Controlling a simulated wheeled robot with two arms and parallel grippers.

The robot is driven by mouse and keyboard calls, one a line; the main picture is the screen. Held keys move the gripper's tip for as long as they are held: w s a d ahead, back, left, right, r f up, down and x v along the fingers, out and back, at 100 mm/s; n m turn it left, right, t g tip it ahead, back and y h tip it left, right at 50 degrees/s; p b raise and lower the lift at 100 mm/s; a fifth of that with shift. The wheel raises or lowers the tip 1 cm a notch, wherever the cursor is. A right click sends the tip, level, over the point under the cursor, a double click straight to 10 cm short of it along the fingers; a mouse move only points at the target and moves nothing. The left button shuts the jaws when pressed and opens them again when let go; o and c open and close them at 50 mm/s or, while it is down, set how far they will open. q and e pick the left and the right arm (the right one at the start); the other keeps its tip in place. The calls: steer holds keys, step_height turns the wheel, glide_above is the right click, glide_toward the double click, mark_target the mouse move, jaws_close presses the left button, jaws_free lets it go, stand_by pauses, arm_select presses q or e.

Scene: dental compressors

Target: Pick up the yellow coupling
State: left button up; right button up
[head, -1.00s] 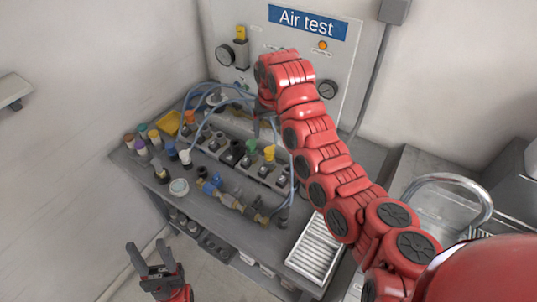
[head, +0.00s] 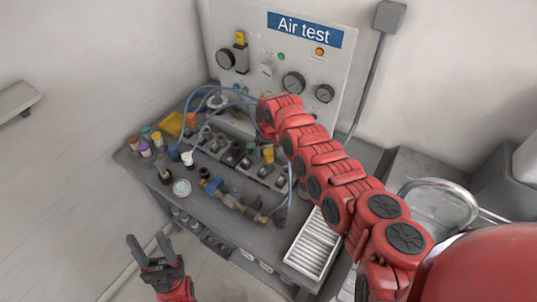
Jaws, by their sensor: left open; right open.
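A small yellow piece (head: 268,155), which looks like the yellow coupling, stands in the row of fittings on the grey bench, near the wrist of my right arm. My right gripper (head: 264,132) is at the end of the red arm, just above and behind the yellow piece. It is mostly hidden by its own wrist, and I see nothing held in it. My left gripper (head: 147,240) is open and empty, low in front of the bench, well away from the fittings.
Blue hoses (head: 206,92) loop over the bench's back left. A yellow bin (head: 172,124), several coloured-cap bottles (head: 145,150) and a round white-topped item (head: 182,188) sit at left. Brass fittings (head: 238,202) lie in front. A white ribbed tray (head: 312,246) is at right. The Air test panel (head: 305,55) stands behind.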

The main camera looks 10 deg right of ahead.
steer(key=shift+w+f, duration=0.1)
steer(key=shift+f, duration=0.7)
jaws_close()
